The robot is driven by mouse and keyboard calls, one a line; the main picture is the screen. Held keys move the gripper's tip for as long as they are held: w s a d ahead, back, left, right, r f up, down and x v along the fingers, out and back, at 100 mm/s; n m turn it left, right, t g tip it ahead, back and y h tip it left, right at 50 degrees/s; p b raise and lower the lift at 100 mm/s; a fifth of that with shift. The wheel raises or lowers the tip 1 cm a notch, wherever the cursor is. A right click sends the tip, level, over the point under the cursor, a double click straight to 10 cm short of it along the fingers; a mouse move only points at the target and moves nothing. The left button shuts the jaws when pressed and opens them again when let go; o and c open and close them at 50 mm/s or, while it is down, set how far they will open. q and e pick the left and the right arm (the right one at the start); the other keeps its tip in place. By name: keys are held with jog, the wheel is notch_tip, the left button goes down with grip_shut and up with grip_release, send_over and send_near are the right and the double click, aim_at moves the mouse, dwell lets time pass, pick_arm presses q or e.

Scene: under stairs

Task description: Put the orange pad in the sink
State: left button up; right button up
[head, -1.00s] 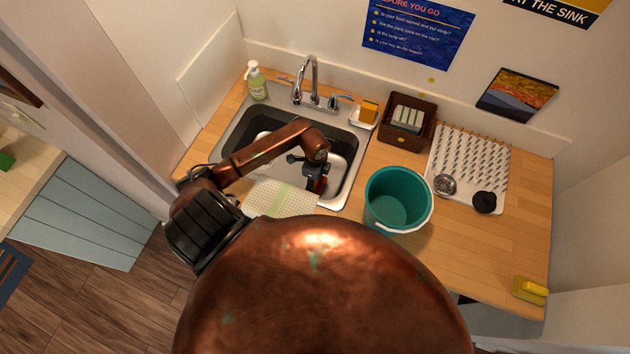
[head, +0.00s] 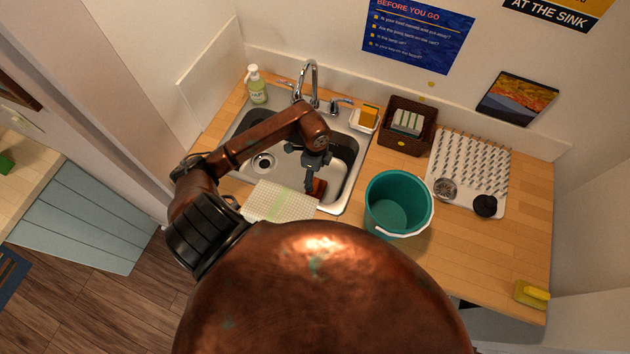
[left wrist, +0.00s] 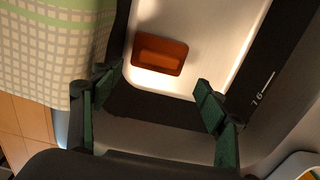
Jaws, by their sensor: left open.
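The orange pad (head: 319,188) lies in the sink (head: 347,190), near its front edge. In the left wrist view the pad (left wrist: 160,53) is a rounded orange block with a raised middle, resting on the pale sink floor. My left gripper (head: 309,180) hangs over the sink just above the pad, its fingers partly hiding it in the head view. In the left wrist view the gripper's green-padded fingers (left wrist: 156,84) stand apart, with nothing between them. The pad is clear of the fingers there. My right gripper is not in view.
A checked cloth (head: 280,202) hangs over the sink's front edge. A teal bucket (head: 398,204) stands right of the sink. Behind are a tap (head: 313,85), soap bottle (head: 257,88), white dish with an orange-yellow sponge (head: 363,119) and brown basket (head: 407,125).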

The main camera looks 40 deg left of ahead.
pick_arm(q)
jog(key=shift+r, duration=1.65)
